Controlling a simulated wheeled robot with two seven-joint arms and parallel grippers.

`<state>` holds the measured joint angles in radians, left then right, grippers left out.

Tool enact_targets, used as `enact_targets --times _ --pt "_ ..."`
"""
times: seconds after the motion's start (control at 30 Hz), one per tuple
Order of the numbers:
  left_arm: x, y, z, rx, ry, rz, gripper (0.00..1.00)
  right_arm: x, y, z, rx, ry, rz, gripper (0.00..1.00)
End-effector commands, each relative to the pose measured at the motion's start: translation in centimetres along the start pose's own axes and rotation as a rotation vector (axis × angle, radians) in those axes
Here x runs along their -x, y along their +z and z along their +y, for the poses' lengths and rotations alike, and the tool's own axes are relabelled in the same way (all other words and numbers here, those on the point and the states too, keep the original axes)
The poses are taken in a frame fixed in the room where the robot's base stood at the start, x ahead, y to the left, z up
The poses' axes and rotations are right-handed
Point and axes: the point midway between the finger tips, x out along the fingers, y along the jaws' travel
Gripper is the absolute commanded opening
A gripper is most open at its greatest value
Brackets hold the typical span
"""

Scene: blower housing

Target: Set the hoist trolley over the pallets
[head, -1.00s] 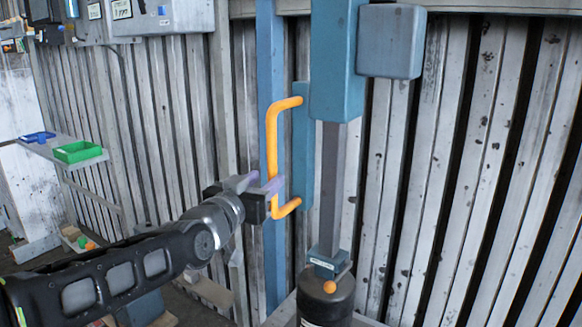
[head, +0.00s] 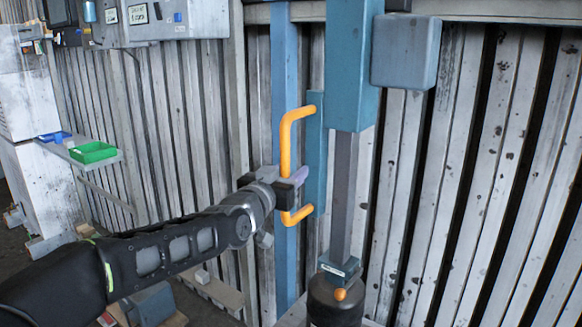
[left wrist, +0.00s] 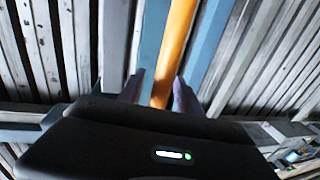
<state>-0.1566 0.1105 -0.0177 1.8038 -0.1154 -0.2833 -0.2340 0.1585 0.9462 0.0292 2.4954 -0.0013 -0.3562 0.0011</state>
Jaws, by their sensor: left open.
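The hoist trolley (head: 345,65) is a teal body with a dark grey column below it, against the corrugated wall. Its orange bent handle (head: 286,132) stands upright on the left side; the orange bar also shows in the left wrist view (left wrist: 175,40). My left gripper (head: 292,177) is open at the lower part of the handle. In the left wrist view its two fingers (left wrist: 157,88) stand on either side of the bar. Contact cannot be told. A black cylinder (head: 333,300) hangs at the column's lower end. My right gripper is not seen, and no pallets are clearly identifiable.
A blue upright post (head: 283,250) runs behind the handle. A grey-blue box (head: 405,50) sticks out right of the trolley. A shelf with a green bin (head: 93,153) and a blue bin (head: 55,138) is at the left. Wooden pieces lie on the floor at lower left.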

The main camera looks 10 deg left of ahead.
Motion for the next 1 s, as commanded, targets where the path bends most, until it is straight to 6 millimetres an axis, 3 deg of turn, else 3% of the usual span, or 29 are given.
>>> enact_targets --times 0.37,0.87,1.0 --pt "-0.90 0.03 0.00 0.000 0.000 0.000 0.41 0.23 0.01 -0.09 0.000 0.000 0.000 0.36" --pt "-0.88 0.03 0.02 0.000 0.000 0.000 0.01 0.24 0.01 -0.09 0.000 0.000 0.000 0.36" --pt "-0.88 0.03 0.02 0.000 0.000 0.000 0.00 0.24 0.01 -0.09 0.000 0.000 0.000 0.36"
